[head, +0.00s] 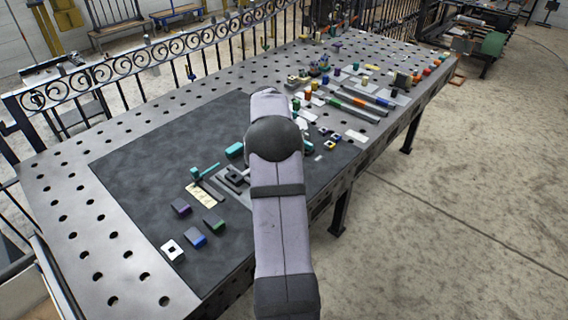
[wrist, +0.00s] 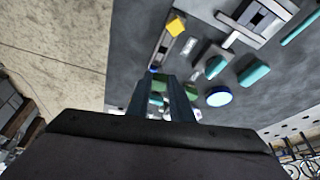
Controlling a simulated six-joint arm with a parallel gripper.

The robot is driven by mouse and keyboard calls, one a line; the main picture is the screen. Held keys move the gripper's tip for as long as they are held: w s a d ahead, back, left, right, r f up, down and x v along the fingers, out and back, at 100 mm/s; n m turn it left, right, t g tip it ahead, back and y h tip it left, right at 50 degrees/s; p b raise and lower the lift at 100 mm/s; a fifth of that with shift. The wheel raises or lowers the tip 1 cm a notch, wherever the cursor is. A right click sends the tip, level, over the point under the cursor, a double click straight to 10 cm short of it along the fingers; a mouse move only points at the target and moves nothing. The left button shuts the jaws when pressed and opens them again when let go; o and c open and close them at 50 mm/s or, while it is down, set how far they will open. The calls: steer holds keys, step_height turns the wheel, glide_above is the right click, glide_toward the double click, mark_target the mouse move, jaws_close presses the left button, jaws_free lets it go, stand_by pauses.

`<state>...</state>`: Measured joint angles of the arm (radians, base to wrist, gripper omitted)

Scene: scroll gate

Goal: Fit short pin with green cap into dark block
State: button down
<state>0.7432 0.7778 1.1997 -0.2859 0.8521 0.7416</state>
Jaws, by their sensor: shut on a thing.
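In the wrist view my gripper (wrist: 158,82) points down over the dark mat. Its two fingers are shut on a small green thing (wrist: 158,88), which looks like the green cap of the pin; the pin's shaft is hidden. In the head view my own arm hides the gripper and what it holds. A dark block with a green face (head: 214,222) lies on the mat at the front left, among similar blocks. I cannot tell which dark block is the one for this pin.
Near the fingers in the wrist view lie a yellow-ended bar (wrist: 176,27), a blue-rimmed round piece (wrist: 219,97) and a teal piece (wrist: 254,73). A white block with a square hole (head: 172,250) is at the mat's front. The mat's left part (head: 140,160) is clear.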

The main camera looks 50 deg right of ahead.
steer(key=w+a+n+t+y+p, duration=0.3)
steer(key=w+a+n, duration=0.8)
steer(key=n, duration=0.4)
steer(key=shift+a+t+y+p, duration=0.25)
steer(key=shift+y+p, duration=0.35)
steer(key=shift+p, duration=0.7)
steer(key=shift+w, duration=0.1)
steer(key=shift+f, duration=0.1)
steer(key=shift+f+b, duration=1.1)
steer(key=shift+f, duration=0.9)
